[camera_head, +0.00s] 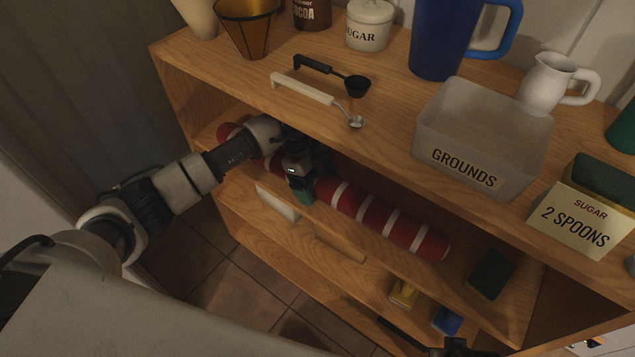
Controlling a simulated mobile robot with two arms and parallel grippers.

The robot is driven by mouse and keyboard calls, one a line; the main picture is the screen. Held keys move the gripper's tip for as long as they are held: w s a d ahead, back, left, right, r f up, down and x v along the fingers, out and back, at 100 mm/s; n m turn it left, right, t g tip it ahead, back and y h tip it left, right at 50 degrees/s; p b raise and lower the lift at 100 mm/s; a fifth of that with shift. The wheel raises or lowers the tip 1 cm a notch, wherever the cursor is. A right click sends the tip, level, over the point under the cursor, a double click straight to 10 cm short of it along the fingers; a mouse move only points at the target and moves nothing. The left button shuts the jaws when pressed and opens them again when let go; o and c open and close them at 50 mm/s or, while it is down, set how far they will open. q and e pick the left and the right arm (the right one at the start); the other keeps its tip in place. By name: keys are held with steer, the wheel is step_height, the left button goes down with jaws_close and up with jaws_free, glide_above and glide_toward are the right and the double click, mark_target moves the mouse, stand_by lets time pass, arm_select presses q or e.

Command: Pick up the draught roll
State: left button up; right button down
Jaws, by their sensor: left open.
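The draught roll (375,213) is a long red roll with white bands. It lies along the shelf under the wooden top, from the left end to the lower right. My left gripper (303,189) is open and over the roll, left of its middle. It hides part of the roll, and my left arm covers more of it near the left end. I cannot tell whether the fingers touch the roll. Dark parts at the bottom edge (455,346) may be my right gripper; its jaws do not show clearly.
The wooden top (385,120) overhangs the roll. On it stand a grounds bin (480,135), a sugar jar (369,25), a blue jug (440,40), a white pitcher (548,82), two scoops and a sugar card (580,220). Sponges (490,273) lie lower right.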

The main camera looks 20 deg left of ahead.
arm_select(q)
steer(key=shift+c, duration=0.2)
steer(key=c, duration=1.2)
steer(key=shift+r, duration=0.1)
steer(key=shift+c, duration=0.7)
steer(key=shift+r, duration=0.15)
